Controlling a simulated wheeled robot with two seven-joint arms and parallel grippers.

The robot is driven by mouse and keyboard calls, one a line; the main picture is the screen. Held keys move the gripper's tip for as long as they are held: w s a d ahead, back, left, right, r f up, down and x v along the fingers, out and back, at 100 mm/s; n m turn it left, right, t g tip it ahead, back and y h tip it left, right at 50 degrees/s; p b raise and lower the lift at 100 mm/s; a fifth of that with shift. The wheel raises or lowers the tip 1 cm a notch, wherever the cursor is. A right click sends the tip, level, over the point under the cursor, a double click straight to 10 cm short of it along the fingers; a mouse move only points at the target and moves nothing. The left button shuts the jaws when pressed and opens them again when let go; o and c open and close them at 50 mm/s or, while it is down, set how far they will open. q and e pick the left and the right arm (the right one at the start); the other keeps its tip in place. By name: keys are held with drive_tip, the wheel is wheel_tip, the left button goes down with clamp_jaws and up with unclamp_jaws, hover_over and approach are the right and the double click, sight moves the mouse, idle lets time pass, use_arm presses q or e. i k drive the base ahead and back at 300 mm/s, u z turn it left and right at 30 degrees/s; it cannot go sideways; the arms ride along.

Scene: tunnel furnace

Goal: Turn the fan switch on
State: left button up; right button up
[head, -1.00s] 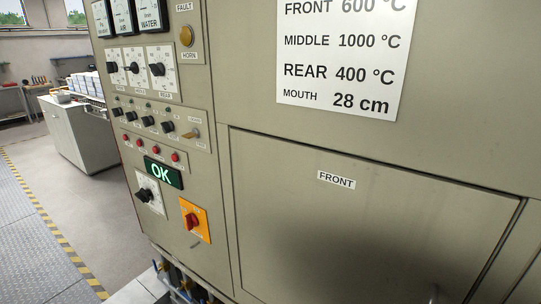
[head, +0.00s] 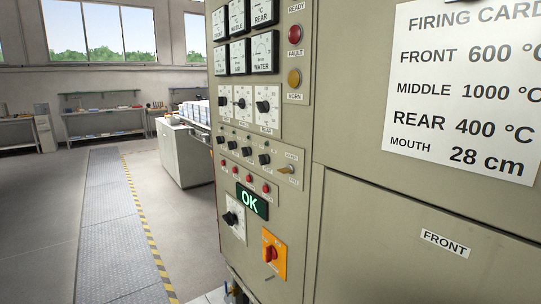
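The furnace control panel (head: 293,145) stands right of centre in the head view. It carries a row of small black knobs (head: 246,151) with a brass-coloured lever or key (head: 286,170) at the right end. Below are several red buttons or lamps (head: 249,178) and a green lit OK display (head: 252,201). Lower still are a black rotary knob (head: 230,218) on a white plate and a red rotary switch (head: 268,253) on an orange plate. The small labels are too blurred to tell which control is the fan switch. Neither gripper is in view.
A firing card (head: 463,95) hangs on the furnace front, above a panel marked FRONT (head: 445,243). A pale cabinet (head: 182,152) stands behind the control panel. Left of the panel is open floor (head: 40,235) with a yellow-black stripe (head: 146,225). Shelves and windows line the back wall.

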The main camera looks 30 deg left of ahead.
sight(232, 145)
drive_tip(key=u, duration=1.15)
drive_tip(key=k, duration=0.5)
drive_tip(key=u, duration=0.95)
drive_tip(key=i, duration=0.9)
drive_tip(key=z, duration=2.3)
